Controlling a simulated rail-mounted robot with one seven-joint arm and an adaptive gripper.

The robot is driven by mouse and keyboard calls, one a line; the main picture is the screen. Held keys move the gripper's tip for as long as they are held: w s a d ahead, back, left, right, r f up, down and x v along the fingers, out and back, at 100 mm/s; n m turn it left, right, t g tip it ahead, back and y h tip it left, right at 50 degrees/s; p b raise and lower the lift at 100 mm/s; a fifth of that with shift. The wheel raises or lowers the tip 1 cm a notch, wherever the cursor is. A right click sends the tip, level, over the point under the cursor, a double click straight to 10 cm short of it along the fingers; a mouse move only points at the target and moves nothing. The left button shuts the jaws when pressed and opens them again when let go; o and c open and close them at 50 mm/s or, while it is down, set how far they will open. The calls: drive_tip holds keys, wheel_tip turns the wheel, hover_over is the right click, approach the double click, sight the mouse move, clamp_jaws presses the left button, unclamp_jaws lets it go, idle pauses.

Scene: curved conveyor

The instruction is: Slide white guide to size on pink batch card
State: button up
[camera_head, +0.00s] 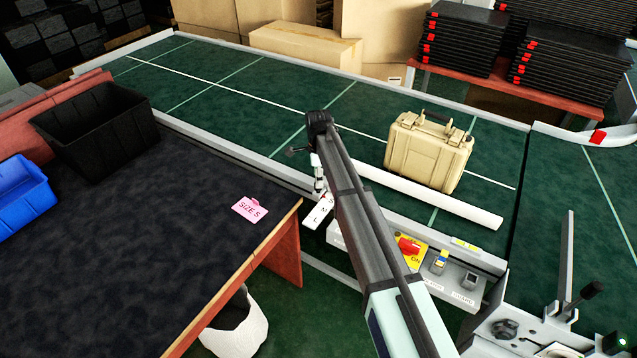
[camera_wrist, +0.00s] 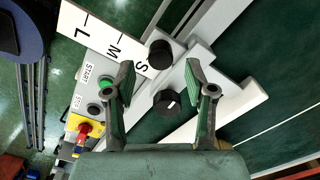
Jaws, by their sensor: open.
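The pink batch card (camera_head: 250,209) lies on the dark table near its right edge and reads "SIZE S". The white guide (camera_head: 430,197) is a long bar on the green belt; part of it shows in the wrist view (camera_wrist: 240,101). A white scale plate (camera_wrist: 108,38) carries L, M and S marks; it also shows in the head view (camera_head: 318,213). My gripper (camera_wrist: 160,76) is open over the guide's mount, at the S end of the scale. Two black knobs (camera_wrist: 161,54) show between its fingers. I cannot tell whether the fingers touch them.
A beige case (camera_head: 428,150) stands on the belt behind the guide. A control panel with a red and yellow switch (camera_head: 409,246) is at the belt's near edge. A black bin (camera_head: 95,130) and a blue bin (camera_head: 22,195) sit on the table. Open belt lies at upper left.

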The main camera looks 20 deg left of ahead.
wheel_tip(320, 180, up, 8)
idle(0.4)
drive_tip(key=shift+r, duration=0.1)
